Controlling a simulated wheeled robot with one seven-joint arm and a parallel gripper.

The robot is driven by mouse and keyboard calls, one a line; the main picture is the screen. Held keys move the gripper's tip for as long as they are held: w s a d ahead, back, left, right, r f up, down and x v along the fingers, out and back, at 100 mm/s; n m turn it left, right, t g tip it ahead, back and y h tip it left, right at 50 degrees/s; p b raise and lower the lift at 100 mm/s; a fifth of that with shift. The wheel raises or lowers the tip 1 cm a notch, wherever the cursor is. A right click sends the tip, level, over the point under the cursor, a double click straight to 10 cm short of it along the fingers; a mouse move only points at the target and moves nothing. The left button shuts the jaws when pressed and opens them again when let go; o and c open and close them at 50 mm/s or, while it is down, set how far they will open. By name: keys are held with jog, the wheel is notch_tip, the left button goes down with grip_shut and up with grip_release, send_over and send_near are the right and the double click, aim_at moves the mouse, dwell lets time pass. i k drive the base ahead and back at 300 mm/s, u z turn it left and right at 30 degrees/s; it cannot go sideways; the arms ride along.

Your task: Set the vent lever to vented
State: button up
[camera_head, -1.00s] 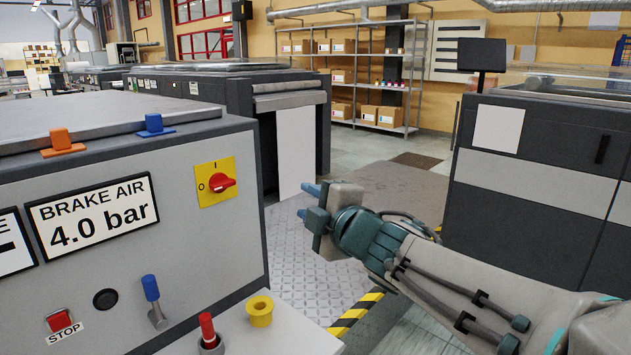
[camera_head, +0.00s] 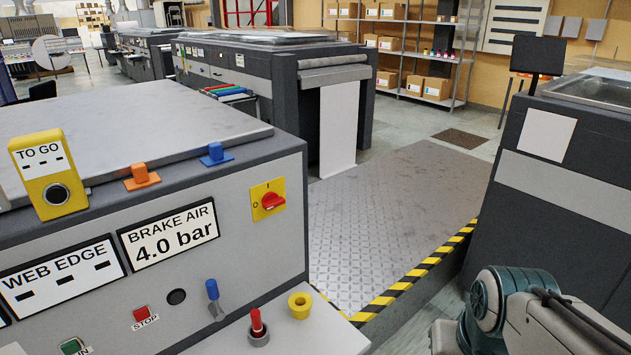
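No part in view is labelled as the vent lever. A blue-handled lever (camera_head: 213,297) stands upright on the grey front panel of the near machine (camera_head: 250,240). A red-handled lever (camera_head: 257,326) stands upright in a round base on the white ledge below. A red rotary switch (camera_head: 269,200) sits on a yellow plate marked O and I. I cannot tell which of these is the vent lever. My arm shows at the lower right, apart from all of them. My gripper's fingers are out of view.
Displays read BRAKE AIR 4.0 bar (camera_head: 172,233) and WEB EDGE (camera_head: 62,279). A red STOP button (camera_head: 142,314) is on the panel. A tread-plate platform (camera_head: 385,220) with striped edges lies between the machines. A dark cabinet (camera_head: 560,185) stands right.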

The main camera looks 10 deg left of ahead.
aim_at(216, 310)
jog(key=u, duration=1.55)
